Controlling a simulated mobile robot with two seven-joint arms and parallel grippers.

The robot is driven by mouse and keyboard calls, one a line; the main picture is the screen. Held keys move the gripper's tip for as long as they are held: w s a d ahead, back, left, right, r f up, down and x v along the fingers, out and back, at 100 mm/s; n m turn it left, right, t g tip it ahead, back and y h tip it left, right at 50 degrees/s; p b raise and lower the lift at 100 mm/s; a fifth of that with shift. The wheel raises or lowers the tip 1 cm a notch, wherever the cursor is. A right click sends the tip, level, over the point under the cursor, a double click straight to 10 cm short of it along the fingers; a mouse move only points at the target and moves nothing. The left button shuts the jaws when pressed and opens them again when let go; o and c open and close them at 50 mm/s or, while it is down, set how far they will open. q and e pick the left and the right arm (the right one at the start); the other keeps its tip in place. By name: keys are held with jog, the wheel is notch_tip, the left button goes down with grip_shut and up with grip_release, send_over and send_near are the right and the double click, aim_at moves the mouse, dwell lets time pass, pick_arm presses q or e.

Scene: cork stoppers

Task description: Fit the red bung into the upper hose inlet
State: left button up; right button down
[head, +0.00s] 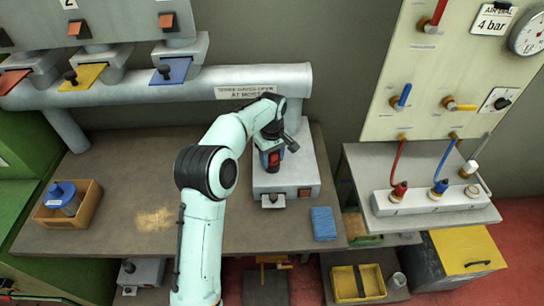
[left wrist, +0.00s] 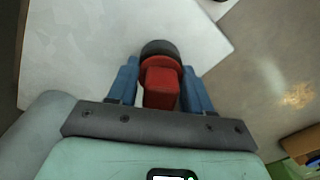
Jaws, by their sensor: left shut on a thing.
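My left gripper (head: 270,157) is over the pale grey unit (head: 300,170) on the bench. Its blue fingers (left wrist: 160,90) are shut on the red bung (left wrist: 161,84), which has a square red grip and a wider round red collar. A dark round part (left wrist: 160,47) lies just beyond the collar; I cannot tell whether it belongs to the bung or to something behind it. A little red of the bung (head: 274,158) also shows in the head view. I cannot pick out the upper hose inlet for sure; my arm and gripper cover part of the unit. My right gripper is out of view.
A blue sponge (head: 323,223) lies right of the unit. A wooden box (head: 84,212) with a blue-lidded jar (head: 62,196) stands at the left. A thick grey pipe (head: 180,88) runs behind the bench. At right, a white block (head: 425,203) holds coloured hose ends.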

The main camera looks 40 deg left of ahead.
pick_arm(q)
jog(key=shift+f, duration=0.35)
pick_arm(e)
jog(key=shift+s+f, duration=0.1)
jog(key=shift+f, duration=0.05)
pick_arm(q)
jog(key=o, duration=1.1)
notch_tip(320, 180, up, 13)
jog(key=shift+w+r+p, duration=0.1)
jog(key=shift+p, duration=1.05)
jog(key=shift+r, duration=0.1)
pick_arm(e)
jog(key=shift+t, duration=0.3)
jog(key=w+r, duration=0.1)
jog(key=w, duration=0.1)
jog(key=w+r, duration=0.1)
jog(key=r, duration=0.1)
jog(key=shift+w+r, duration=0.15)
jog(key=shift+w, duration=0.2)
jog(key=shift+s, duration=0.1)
